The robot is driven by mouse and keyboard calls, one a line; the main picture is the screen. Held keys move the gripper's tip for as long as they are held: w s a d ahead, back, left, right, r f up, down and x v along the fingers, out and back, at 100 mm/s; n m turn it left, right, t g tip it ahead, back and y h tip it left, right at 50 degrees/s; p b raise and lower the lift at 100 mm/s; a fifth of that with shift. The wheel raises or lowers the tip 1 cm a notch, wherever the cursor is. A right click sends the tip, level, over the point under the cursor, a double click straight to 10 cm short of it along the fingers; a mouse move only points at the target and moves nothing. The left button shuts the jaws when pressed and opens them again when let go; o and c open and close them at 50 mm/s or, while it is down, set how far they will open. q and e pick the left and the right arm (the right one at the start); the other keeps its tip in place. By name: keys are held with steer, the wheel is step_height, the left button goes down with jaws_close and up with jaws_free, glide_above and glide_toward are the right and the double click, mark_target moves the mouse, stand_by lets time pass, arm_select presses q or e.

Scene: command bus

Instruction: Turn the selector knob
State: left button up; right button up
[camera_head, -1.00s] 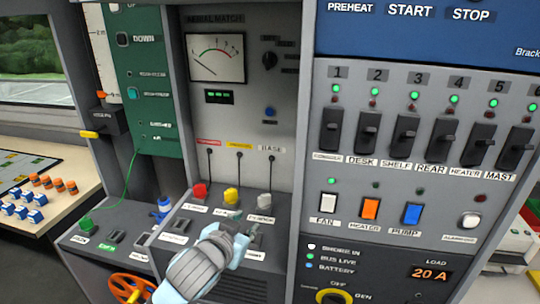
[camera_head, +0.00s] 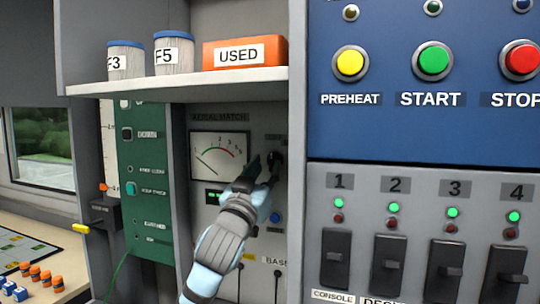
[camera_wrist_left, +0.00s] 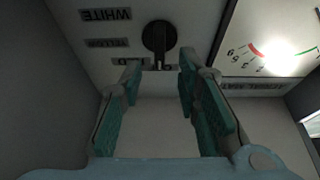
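The black round selector knob (camera_head: 279,157) is on the grey panel right of the AERIAL MATCH meter (camera_head: 219,158), partly hidden by my gripper. In the left wrist view the knob (camera_wrist_left: 160,37) has a raised bar pointing toward my gripper, and upside-down labels, one reading WHITE (camera_wrist_left: 105,15), stand beside it. My left gripper (camera_head: 262,168) reaches up to the panel close to the knob. In the wrist view its green-padded fingers (camera_wrist_left: 157,72) are open, with nothing between them, and the knob lies just beyond the tips. My right gripper is not in view.
A shelf (camera_head: 185,82) with cans and an orange USED box (camera_head: 244,52) juts out above the meter. A blue button (camera_head: 275,217) is below the knob. The switch panel (camera_head: 420,180) stands forward on the right, a green panel (camera_head: 150,165) on the left.

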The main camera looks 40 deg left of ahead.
mark_target(271, 159)
arm_select(q)
steer(key=x, duration=0.3)
steer(key=shift+w, duration=0.25)
steer(key=shift+s, duration=0.1)
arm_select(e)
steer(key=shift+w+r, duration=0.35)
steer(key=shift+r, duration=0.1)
arm_select(q)
jaws_close()
steer(key=shift+f, duration=0.1)
steer(key=shift+p, duration=0.4)
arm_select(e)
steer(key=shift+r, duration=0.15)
